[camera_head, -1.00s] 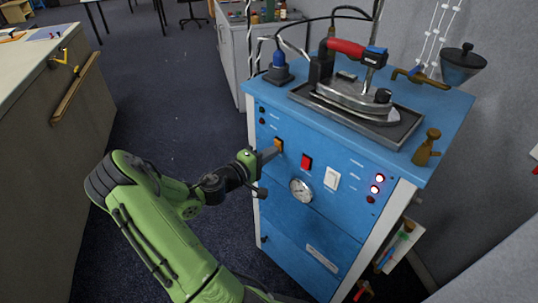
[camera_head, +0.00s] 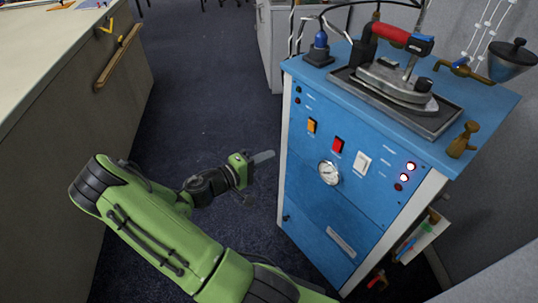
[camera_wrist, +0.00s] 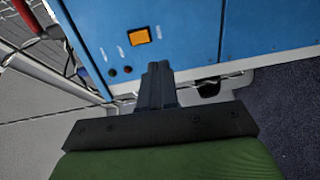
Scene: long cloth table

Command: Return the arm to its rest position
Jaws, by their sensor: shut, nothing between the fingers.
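My green arm (camera_head: 150,230) reaches in from the bottom of the head view, bent at the elbow. My gripper (camera_head: 264,156) is shut and empty, in the air just left of the blue ironing station (camera_head: 345,215), with a gap between fingertips and panel. In the wrist view my gripper (camera_wrist: 158,72) points at the blue front panel. An orange switch (camera_head: 312,125) sits on that panel, up and right of the fingertips; it also shows in the wrist view (camera_wrist: 140,36).
An iron (camera_head: 395,85) rests on a dark tray (camera_head: 445,125) on the station. A red switch (camera_head: 338,145), a white switch (camera_head: 362,162) and a gauge (camera_head: 329,173) are on the panel. A long table (camera_head: 60,60) stands left. Dark carpet (camera_head: 200,110) between is open.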

